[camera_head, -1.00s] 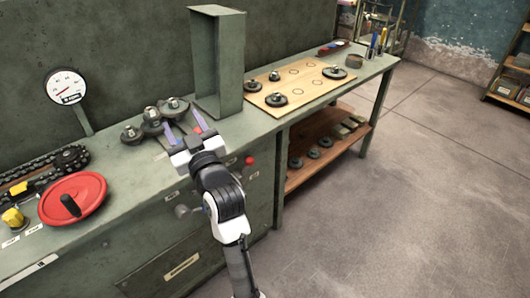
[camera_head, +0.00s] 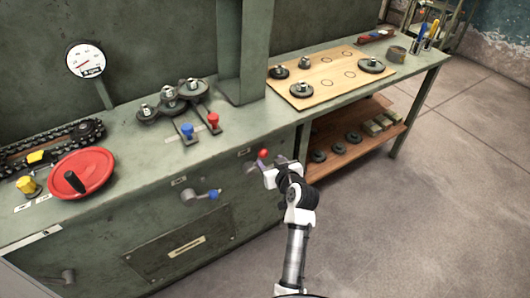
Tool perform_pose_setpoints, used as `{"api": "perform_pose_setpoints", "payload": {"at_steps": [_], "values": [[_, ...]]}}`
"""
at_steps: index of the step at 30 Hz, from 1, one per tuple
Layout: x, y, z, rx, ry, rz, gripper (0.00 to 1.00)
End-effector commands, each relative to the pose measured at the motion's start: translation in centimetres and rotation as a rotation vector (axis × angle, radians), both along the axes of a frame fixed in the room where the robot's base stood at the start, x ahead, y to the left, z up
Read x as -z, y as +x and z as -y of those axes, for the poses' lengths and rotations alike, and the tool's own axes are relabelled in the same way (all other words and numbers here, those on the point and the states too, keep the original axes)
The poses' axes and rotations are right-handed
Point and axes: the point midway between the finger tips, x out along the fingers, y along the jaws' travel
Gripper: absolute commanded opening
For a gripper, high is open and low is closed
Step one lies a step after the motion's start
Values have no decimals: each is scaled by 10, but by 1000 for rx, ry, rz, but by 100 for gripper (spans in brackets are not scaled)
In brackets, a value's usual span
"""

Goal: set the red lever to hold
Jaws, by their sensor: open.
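A red-knobbed lever (camera_head: 263,154) stands out from the bench's front panel, beside a small label (camera_head: 244,152). My gripper (camera_head: 266,166) is open in front of the bench, right by this knob. The fingers partly overlap the lever's lower part, and I cannot tell whether they touch it. Another red-topped handle (camera_head: 213,119) stands on a flat slotted plate on the bench top, next to a blue-topped handle (camera_head: 187,131). The writing on the labels is too small to read, so the hold mark cannot be made out.
A blue-knobbed crank (camera_head: 212,196) sits on the front panel, left of my gripper. A red handwheel (camera_head: 82,173), a gauge (camera_head: 86,60) and a green post (camera_head: 242,50) are on or above the bench. A wooden board (camera_head: 330,75) holds round weights. Open floor lies to the right.

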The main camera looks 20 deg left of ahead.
Motion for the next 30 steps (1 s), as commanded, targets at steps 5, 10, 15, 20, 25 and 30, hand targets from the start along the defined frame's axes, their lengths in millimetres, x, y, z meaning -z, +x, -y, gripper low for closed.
{"api": "perform_pose_setpoints", "payload": {"at_steps": [5,10,15,20,25,30], "values": [[12,25,-22,-1,-2,-1,54],[21,41,-36,1,-1,-1,54],[26,48,-43,1,-1,1,54],[27,50,-44,1,-1,1,54],[27,50,-44,2,0,1,53],[27,50,-44,2,0,1,31]]}}
